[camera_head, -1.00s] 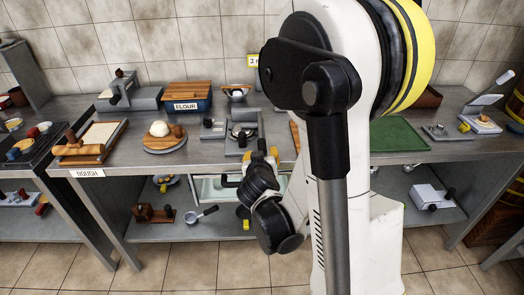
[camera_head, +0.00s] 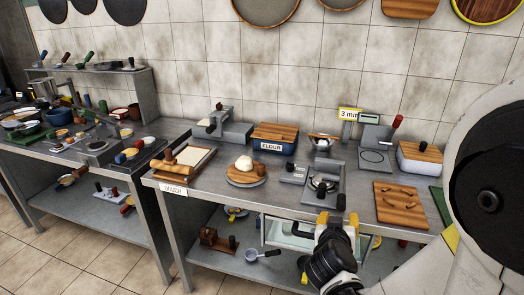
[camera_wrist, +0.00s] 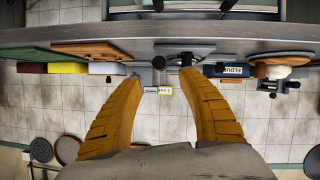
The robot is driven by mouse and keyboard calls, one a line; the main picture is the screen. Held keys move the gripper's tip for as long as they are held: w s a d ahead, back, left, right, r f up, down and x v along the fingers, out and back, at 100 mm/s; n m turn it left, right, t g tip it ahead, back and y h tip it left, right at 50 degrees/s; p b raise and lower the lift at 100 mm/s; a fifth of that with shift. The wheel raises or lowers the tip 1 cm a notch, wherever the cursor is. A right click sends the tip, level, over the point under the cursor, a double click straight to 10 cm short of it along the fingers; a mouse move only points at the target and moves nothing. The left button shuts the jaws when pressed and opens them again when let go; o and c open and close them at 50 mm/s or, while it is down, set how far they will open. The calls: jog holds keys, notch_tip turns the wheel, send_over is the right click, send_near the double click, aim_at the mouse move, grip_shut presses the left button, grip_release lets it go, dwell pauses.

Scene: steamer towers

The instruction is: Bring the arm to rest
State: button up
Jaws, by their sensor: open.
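My gripper (camera_head: 337,219) hangs at the front edge of the dough table (camera_head: 205,196), in front of the grey press plate with a round steel dish (camera_head: 322,185). In the wrist view its two orange fingers (camera_wrist: 158,100) stand apart with nothing between them. That view is upside down, with the table edge running across the top. My white arm with its black joint fills the right side of the head view. Whether the fingers touch the table edge I cannot tell.
On the table are a dough ball on a round board (camera_head: 244,168), a blue flour box (camera_head: 274,138), a wooden lid with handles (camera_head: 400,204) and a 3 mm sign (camera_head: 348,115). A lower shelf holds a small pan (camera_head: 262,256). Tiled floor is clear at lower left.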

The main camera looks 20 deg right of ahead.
jog(key=shift+a, duration=0.1)
jog(key=s+a+r+n+g+y, duration=0.2)
jog(key=s+a+y, duration=0.2)
jog(key=s+a, duration=0.2)
jog(key=s+a+r+n+g+y, duration=0.1)
jog(key=s+a+y, duration=0.3)
jog(key=a, duration=0.5)
jog(key=s+r+n, duration=0.1)
jog(key=s, duration=0.1)
jog(key=shift+s+a+r+n+g, duration=0.25)
jog(key=shift+s+a+n+g, duration=0.1)
jog(key=shift+n+g, duration=0.05)
